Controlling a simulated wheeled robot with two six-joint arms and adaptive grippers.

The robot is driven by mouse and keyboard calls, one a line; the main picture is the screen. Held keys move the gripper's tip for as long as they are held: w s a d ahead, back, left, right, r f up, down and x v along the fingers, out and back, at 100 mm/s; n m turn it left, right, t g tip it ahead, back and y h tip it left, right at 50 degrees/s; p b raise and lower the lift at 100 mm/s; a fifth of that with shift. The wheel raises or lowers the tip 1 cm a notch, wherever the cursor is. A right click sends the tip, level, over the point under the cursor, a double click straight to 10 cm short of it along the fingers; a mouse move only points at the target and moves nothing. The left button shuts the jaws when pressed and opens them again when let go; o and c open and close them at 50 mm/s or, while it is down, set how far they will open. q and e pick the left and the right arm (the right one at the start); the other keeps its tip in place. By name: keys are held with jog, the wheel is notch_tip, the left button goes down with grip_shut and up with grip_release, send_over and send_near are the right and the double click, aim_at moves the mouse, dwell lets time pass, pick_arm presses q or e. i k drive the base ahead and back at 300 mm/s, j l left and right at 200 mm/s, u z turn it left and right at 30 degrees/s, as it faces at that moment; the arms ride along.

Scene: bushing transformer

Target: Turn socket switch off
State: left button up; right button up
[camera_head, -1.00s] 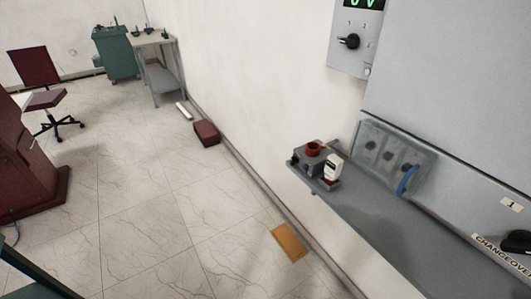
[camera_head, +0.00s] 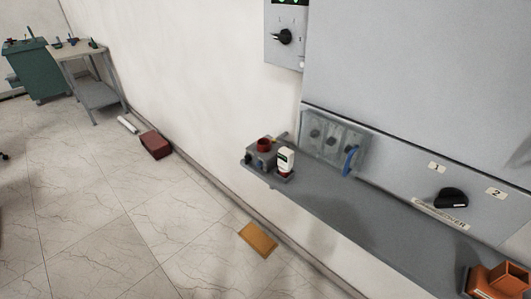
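I cannot tell for sure which control is the socket switch. A grey box with several round dark spots (camera_head: 318,137) is on the cabinet front above the shelf, with a blue curved part (camera_head: 350,160) at its right end. A black rotary knob (camera_head: 452,198) sits farther right between labels 1 and 2. Its lower label is hard to read. Another black knob (camera_head: 285,37) is on the wall panel (camera_head: 284,55) under a partly cropped green display. Neither gripper is in view.
A grey shelf (camera_head: 340,205) runs along the cabinet (camera_head: 410,70), with a grey device with a red top (camera_head: 262,152) and a white device (camera_head: 286,160) at its left end. An orange object (camera_head: 500,280) is at lower right. An orange-brown pad (camera_head: 258,240) and dark red box (camera_head: 155,144) lie on the floor.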

aim_at(247, 158)
jog(key=i+j+z, duration=0.15)
jog(key=j, duration=0.4)
jog(key=i+j+z, duration=0.15)
jog(key=j, duration=0.35)
jog(key=i+j+z, duration=0.15)
jog(key=j, duration=0.45)
jog(key=i+j+z, duration=0.1)
jog(key=j, duration=0.45)
jog(key=i+j+z, duration=0.15)
jog(key=j, duration=0.45)
